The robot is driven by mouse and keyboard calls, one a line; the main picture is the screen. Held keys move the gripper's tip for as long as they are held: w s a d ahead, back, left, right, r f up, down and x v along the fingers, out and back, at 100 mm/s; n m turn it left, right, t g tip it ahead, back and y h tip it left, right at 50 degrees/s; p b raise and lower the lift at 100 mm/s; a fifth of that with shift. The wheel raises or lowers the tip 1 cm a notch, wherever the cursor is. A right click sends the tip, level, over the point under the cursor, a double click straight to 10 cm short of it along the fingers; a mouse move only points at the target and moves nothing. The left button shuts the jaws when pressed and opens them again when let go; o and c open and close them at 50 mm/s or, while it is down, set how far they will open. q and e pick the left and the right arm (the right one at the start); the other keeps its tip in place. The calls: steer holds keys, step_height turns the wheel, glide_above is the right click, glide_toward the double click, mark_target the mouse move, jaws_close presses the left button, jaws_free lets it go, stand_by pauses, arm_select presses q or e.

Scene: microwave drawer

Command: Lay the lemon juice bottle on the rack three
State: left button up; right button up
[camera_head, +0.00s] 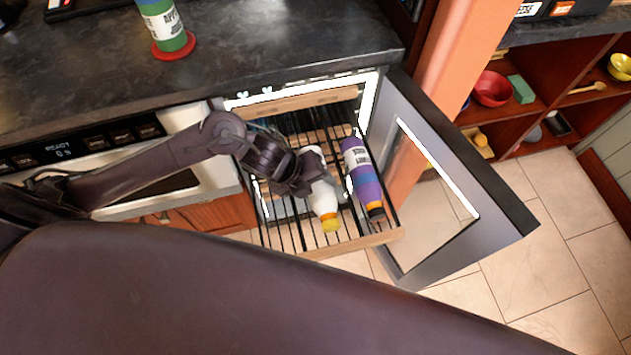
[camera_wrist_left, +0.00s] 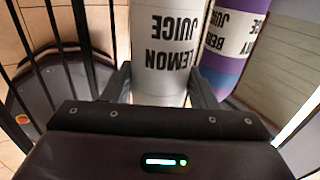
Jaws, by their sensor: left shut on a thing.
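The lemon juice bottle (camera_head: 323,203) is white with a yellow cap, and it lies on or just above the pulled-out rack (camera_head: 346,242) of the open cabinet. My left gripper (camera_head: 312,170) is shut on it from above. In the left wrist view the bottle (camera_wrist_left: 160,55) shows its "LEMON JUICE" label between the two fingers of my left gripper (camera_wrist_left: 160,88). I cannot tell whether the bottle touches the rack bars. A purple berry juice bottle (camera_head: 363,180) lies on the same rack to the right. My right gripper is not in view.
The glass cabinet door (camera_head: 450,190) stands open on the right. A green bottle (camera_head: 165,25) stands on a red coaster on the dark counter (camera_head: 260,40). An orange post (camera_head: 465,50) and red shelves (camera_head: 530,115) are farther right. The rack's left part is bare.

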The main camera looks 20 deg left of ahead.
arm_select(q)
steer(key=shift+r, duration=0.1)
steer(key=o, duration=1.3)
steer(key=shift+o, duration=0.3)
steer(key=shift+s, duration=0.1)
steer(key=p+v, duration=0.1)
steer(key=v, duration=0.6)
steer(key=shift+r, duration=0.45)
